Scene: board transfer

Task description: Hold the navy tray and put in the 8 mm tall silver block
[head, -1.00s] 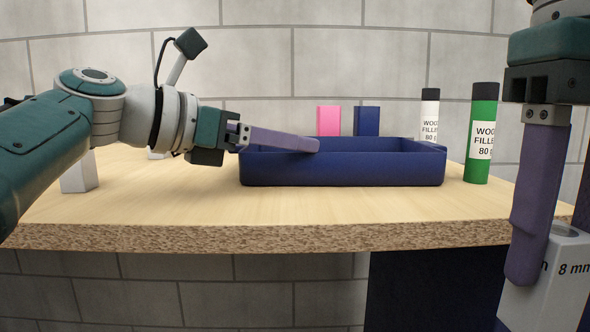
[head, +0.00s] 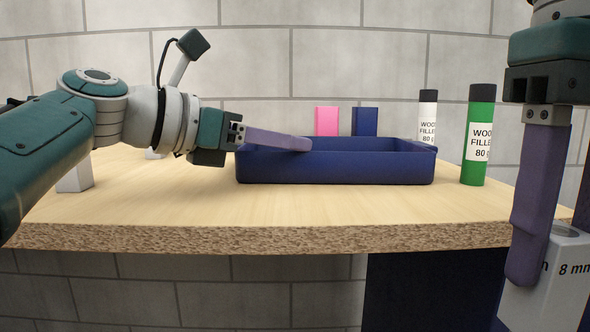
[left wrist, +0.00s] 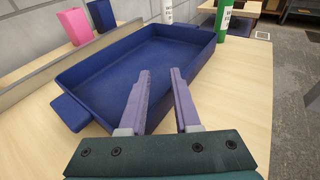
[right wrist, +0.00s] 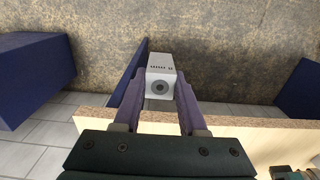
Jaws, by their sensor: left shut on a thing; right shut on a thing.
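The navy tray (head: 335,172) stands on the wooden table; its empty inside shows in the left wrist view (left wrist: 140,60). My left gripper (head: 308,145) is shut on the tray's near wall, one finger on each side in the left wrist view (left wrist: 161,80). The silver block (head: 545,290), with "8 mm" printed on it, is at the lower right of the head view. My right gripper (head: 522,280) is shut on it, in front of the table's right part. The right wrist view shows the block (right wrist: 160,68) between the fingertips, its round hole facing the camera.
A green filler bottle (head: 478,125) stands right of the tray, with a white one (head: 428,105) behind. A white block (head: 76,177) is at the left. The table front (head: 200,210) is clear.

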